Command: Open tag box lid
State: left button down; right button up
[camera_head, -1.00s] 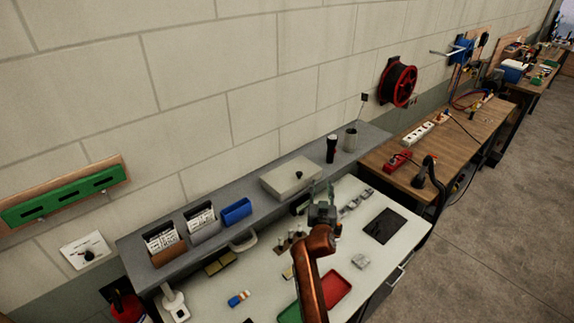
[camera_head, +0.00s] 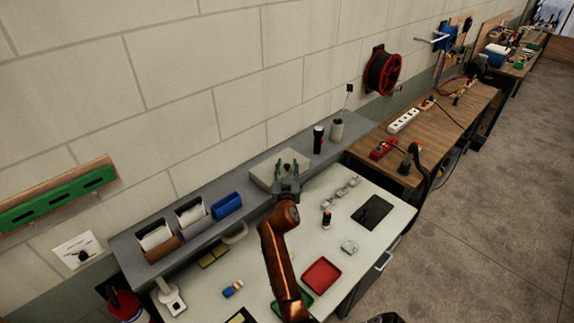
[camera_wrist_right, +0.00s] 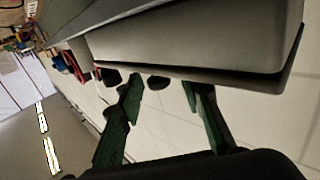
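The tag box appears to be the pale grey box (camera_head: 262,172) with a dark knob (camera_head: 287,167) on its lid, on the raised grey shelf. My right gripper (camera_head: 290,164) is open at the box, its two fingers spread with the knob showing between them. In the right wrist view the box (camera_wrist_right: 190,38) fills the top, with a dark seam along its edge. The fingers of the right gripper (camera_wrist_right: 164,92) stand apart there, and a dark knob shows between them. The lid looks shut. My left gripper is not in view.
A black flashlight (camera_head: 318,139) and a grey cup (camera_head: 336,130) stand right of the box on the shelf. A blue bin (camera_head: 227,205) and card holders stand left. The worktable (camera_head: 330,235) below holds a red tray (camera_head: 321,275), a dark tablet (camera_head: 372,212) and small parts.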

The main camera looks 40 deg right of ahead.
jog(key=shift+w, duration=0.1)
jog(key=shift+c, duration=0.6)
grip_shut()
